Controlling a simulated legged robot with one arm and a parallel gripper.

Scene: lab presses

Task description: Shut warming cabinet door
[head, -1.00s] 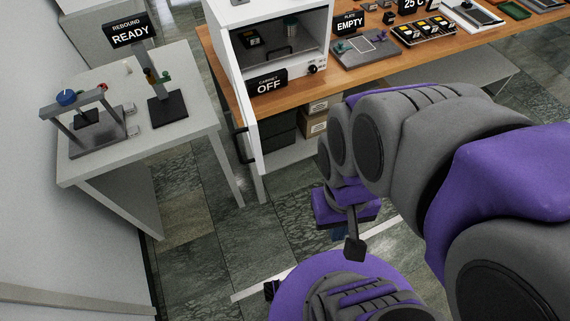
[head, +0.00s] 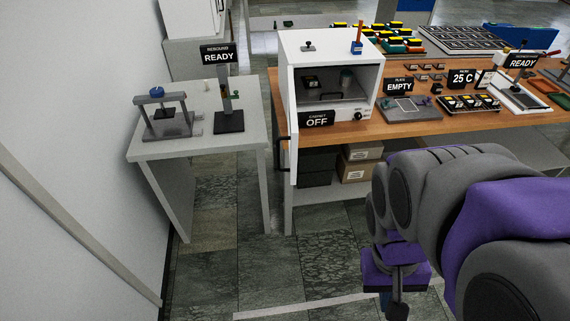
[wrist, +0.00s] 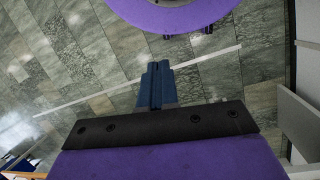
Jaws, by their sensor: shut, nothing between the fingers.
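The white warming cabinet (head: 335,50) stands on the wooden bench with its front open, and small items show inside. Its white door (head: 294,160) stands open at the left side, seen nearly edge-on and reaching below the bench top. A dark handle (head: 283,152) sits on the door's left face. My gripper (wrist: 157,70) is shut and empty, its blue fingers together over the floor in the wrist view. In the head view it is low, right of and apart from the door, with its fingers partly hidden by my arm.
A grey side table (head: 150,150) with a small press stands left of the door, with a narrow floor gap between. The wooden bench (head: 365,133) carries a plate, trays and signs. Boxes (head: 357,168) sit below it. The floor in front is clear.

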